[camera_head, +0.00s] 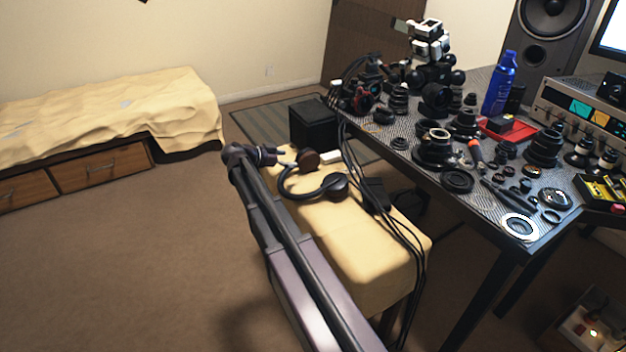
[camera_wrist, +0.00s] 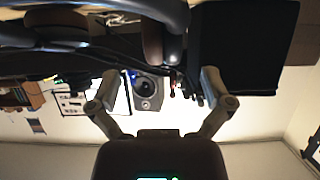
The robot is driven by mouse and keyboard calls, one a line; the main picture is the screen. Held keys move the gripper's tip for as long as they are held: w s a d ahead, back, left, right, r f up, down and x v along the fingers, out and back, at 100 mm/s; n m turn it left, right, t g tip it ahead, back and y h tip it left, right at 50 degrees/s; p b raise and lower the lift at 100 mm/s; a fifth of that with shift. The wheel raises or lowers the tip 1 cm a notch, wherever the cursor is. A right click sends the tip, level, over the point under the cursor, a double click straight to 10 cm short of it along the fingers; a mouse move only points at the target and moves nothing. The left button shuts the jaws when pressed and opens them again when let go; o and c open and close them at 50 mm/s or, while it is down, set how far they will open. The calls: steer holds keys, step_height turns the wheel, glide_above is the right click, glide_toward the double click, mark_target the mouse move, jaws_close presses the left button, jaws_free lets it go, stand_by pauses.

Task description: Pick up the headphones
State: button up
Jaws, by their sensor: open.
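The black headphones (camera_head: 289,187) lie on the cream-topped bench (camera_head: 375,262) in the head view. Their dark band curves to the left, with one brownish ear cup at the far side and one black cup nearer. My gripper (camera_head: 270,154) is at the far left edge of the bench, beside the brownish cup. The wrist view is upside down; there, my gripper (camera_wrist: 160,82) is open, its fingers spread wide with nothing between them. Part of the headphones (camera_wrist: 153,38) shows at the top, outside the fingers. Contact cannot be told.
Black cables (camera_head: 352,165) run over the bench to the right of the headphones. A black box (camera_head: 312,124) stands behind; it also shows in the wrist view (camera_wrist: 240,50). A desk (camera_head: 408,159) crowded with lenses is at the right. The floor left is clear.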

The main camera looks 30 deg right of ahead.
mark_target(300, 158)
steer(key=shift+d, duration=0.15)
steer(key=shift+r+b+x, duration=0.15)
steer(key=shift+b+x, duration=0.25)
steer(key=shift+x, duration=0.9)
steer(key=shift+r+b+x, duration=0.1)
steer(key=shift+b+x, duration=0.25)
steer(key=shift+x, duration=0.95)
steer(key=shift+w+d, duration=0.1)
steer(key=shift+w, duration=0.1)
jaws_close()
